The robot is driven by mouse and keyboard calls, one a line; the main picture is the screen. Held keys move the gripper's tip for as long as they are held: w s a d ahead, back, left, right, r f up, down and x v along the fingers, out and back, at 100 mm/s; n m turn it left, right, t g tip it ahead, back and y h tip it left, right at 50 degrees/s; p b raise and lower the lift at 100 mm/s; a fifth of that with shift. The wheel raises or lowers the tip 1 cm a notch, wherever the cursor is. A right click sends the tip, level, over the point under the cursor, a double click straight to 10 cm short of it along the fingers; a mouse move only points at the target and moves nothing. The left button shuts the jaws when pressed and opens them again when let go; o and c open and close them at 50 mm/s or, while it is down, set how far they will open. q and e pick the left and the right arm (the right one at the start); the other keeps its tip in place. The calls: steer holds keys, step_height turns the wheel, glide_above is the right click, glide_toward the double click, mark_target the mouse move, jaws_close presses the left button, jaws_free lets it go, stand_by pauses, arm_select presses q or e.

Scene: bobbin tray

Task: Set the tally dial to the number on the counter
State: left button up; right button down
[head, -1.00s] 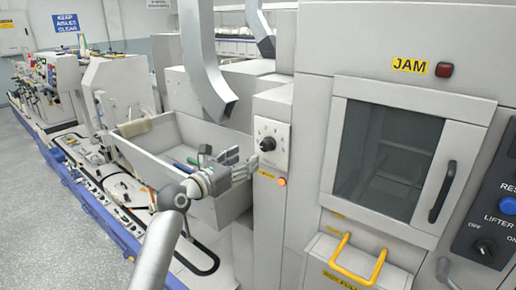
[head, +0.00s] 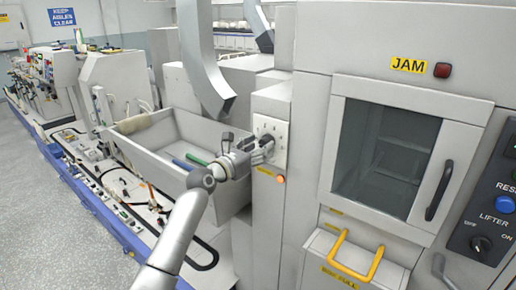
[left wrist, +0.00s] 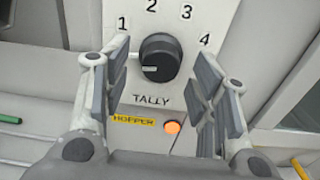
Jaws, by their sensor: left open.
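The tally dial (left wrist: 160,57) is a round black knob on a pale panel marked TALLY, with the numbers 1 to 4 around it. Its white pointer line lies at the lower left of the knob, below the 1. My left gripper (left wrist: 161,90) is open, with one finger on each side of the knob's lower part in the left wrist view; I cannot tell whether they touch it. In the head view the left gripper (head: 262,145) is in front of the dial panel (head: 281,157) and partly hides the knob. I see no counter reading.
An orange lamp (left wrist: 171,127) and a yellow HOPPER label (left wrist: 134,120) sit below the dial. A grey bin (head: 160,152) with green and blue bobbins is left of the panel. The JAM window door (head: 463,150) and a yellow handle (head: 355,272) are to the right.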

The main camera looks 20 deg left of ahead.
arm_select(q)
steer(key=c, duration=1)
arm_select(e)
steer(key=shift+d, duration=0.4)
